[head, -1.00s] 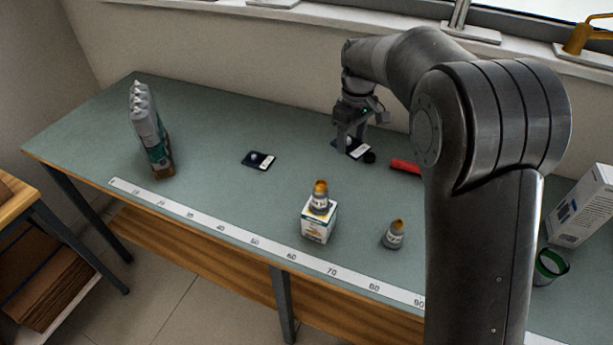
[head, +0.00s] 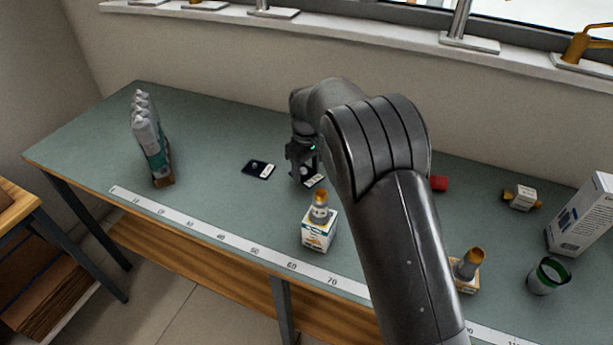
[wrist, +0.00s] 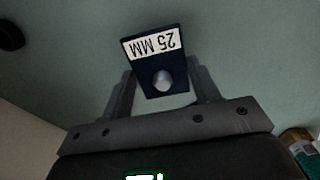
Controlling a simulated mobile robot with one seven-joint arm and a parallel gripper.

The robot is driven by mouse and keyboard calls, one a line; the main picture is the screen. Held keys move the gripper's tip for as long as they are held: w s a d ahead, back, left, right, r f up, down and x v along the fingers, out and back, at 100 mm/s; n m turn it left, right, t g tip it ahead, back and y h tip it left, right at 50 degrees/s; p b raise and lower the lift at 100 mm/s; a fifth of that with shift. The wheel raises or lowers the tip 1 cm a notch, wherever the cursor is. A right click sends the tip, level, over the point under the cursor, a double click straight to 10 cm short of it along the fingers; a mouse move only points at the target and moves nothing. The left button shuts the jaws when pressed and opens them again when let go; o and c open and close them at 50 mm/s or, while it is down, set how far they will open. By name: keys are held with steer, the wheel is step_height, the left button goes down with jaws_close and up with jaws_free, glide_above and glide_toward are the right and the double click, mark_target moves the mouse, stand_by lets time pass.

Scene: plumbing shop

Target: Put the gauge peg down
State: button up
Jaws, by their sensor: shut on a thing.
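The gauge peg (wrist: 152,85) is a dark blue plate with a white "25 MM" label and a silvery round knob. My gripper (wrist: 164,80) is shut on it, one finger on each side of the plate. In the head view my gripper (head: 303,170) points down over the middle of the bench, with the peg's label (head: 314,181) showing below it. I cannot tell whether the peg touches the bench. A similar dark plate (head: 258,169) with a knob and white label lies to its left, apart from it.
Grey tubes (head: 150,145) stand at the left. A red item (head: 439,184) shows right of my arm. The green bench (head: 215,140) is clear behind the other plate.

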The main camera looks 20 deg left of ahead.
mark_target(306, 175)
steer(key=shift+f, duration=1.55)
steer(key=shift+f, duration=0.1)
steer(key=o, duration=1.2)
steer(key=shift+f, duration=0.1)
step_height(306, 175, up, 12)
steer(key=shift+r, duration=0.2)
